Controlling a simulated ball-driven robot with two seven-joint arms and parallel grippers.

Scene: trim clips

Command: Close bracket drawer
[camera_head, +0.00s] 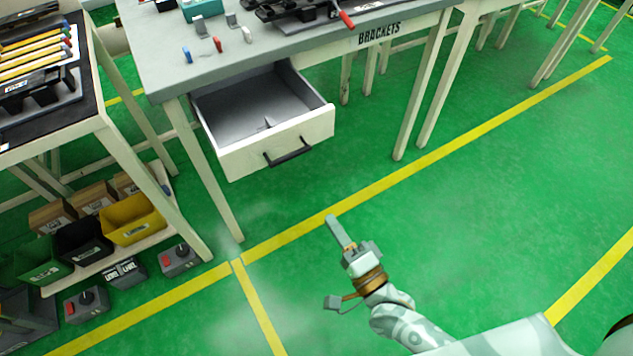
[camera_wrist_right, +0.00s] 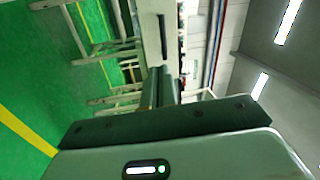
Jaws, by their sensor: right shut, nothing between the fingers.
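The bracket drawer (camera_head: 275,145) is pulled out from under the grey table marked BRACKETS. Its pale front has a dark bar handle (camera_head: 288,153), and one small light piece (camera_head: 267,123) lies inside on the grey bottom. My right gripper (camera_head: 332,220) is shut and empty. It is in front of the drawer, apart from it, lower in the picture. In the right wrist view the shut fingers (camera_wrist_right: 160,84) point toward a pale panel with a dark bar, which looks like the drawer front (camera_wrist_right: 152,38). My left gripper is not in view.
The bracket table (camera_head: 160,65) carries small blue, red and white clips and a dark fixture. Its legs stand beside the drawer. At the left are another table (camera_head: 98,125) and a low shelf with a yellow bin (camera_head: 132,220). The green floor before the drawer is clear.

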